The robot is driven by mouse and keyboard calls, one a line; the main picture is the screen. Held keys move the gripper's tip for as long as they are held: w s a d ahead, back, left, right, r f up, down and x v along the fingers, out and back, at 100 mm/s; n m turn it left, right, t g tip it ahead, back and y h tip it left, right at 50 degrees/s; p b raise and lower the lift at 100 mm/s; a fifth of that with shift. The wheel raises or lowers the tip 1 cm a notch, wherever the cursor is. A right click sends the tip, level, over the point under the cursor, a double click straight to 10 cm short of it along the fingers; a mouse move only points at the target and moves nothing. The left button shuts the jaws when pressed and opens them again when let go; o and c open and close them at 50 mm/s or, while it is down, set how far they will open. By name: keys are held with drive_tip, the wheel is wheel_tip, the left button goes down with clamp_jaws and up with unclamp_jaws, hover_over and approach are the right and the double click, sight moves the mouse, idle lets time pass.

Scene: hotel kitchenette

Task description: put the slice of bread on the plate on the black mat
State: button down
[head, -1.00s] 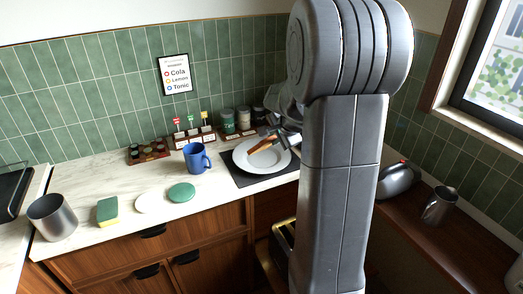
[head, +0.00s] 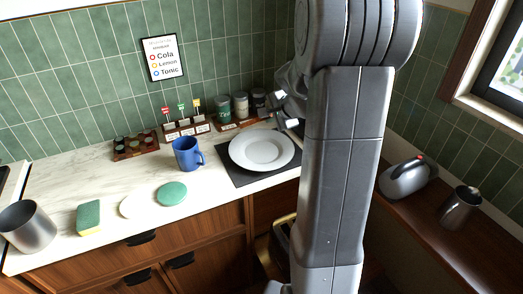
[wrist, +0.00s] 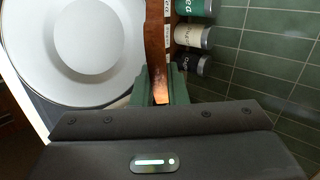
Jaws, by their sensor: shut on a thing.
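The white plate (head: 262,150) lies on the black mat (head: 236,176) on the counter, and its face is bare. My gripper (head: 286,124) is behind the plate's back right edge, close to the spice jars. In the wrist view my gripper (wrist: 160,88) is shut on the slice of bread (wrist: 156,40), a brown strip seen nearly edge-on. The bread is beside the rim of the plate (wrist: 85,45) in that view. The bread cannot be made out in the head view; my arm covers part of that area.
A blue mug (head: 187,154) stands left of the mat. A green disc (head: 172,194), a white disc and a sponge (head: 89,217) lie farther left. A kettle (head: 405,178) stands on the right counter.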

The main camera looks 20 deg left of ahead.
wheel_tip(320, 180, down, 8)
drive_tip(key=b, duration=0.6)
drive_tip(key=shift+r, duration=0.25)
drive_tip(key=c, duration=1.6)
unclamp_jaws()
drive_tip(key=shift+r, duration=0.1)
drive_tip(key=p+v, duration=0.2)
drive_tip(key=v, duration=0.6)
wheel_tip(320, 180, up, 8)
drive_tip(key=s+d+p, duration=0.1)
drive_tip(key=d+p, duration=0.1)
drive_tip(key=p, duration=0.4)
drive_tip(key=shift+s, duration=0.15)
